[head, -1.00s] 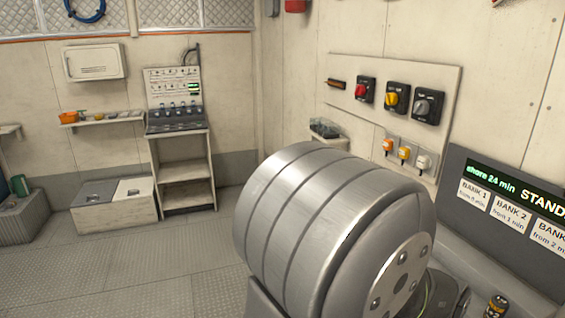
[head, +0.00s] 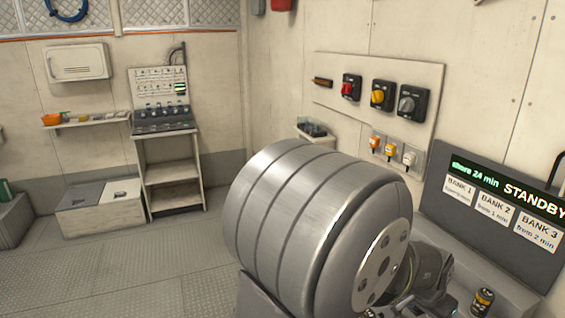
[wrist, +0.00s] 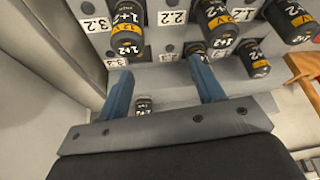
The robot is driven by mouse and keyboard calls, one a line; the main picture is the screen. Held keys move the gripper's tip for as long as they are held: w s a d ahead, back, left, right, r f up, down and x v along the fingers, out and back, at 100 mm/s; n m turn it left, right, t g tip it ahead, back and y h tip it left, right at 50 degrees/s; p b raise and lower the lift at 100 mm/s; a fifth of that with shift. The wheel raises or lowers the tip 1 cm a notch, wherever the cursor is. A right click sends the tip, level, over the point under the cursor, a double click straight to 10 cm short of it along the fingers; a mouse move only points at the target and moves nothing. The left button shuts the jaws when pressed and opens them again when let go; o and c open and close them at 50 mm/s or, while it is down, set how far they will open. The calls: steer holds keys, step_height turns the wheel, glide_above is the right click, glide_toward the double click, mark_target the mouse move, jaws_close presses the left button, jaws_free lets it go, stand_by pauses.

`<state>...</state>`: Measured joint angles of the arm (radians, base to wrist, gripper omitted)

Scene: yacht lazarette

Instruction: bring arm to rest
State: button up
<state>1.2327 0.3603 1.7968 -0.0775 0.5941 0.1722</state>
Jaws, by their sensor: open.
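My gripper (wrist: 160,72) shows in the wrist view with its two blue fingers spread wide apart. Nothing is held between them. Beyond the fingertips is a grey rack (wrist: 160,78) with numbered labels, holding several dark cells with orange bands, such as one at the upper left (wrist: 126,30). Another cell (wrist: 143,106) shows lower down between the fingers, beside the left one; I cannot tell whether they touch. In the head view my large grey arm link fills the lower middle, and I cannot make out the gripper there.
A display (head: 490,205) reading STANDBY stands at the right, with a dark cell (head: 483,301) below it. A wall panel (head: 425,80) carries rotary switches. A control console (head: 163,115) and a low box (head: 100,208) stand at the back left. The floor (head: 120,275) at left is clear.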

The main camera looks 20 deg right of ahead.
steer(key=shift+w+a+n, duration=0.2)
steer(key=shift+w, duration=0.65)
steer(key=shift+w+a+n, duration=0.15)
steer(key=shift+w+n, duration=0.05)
steer(key=shift+w, duration=0.6)
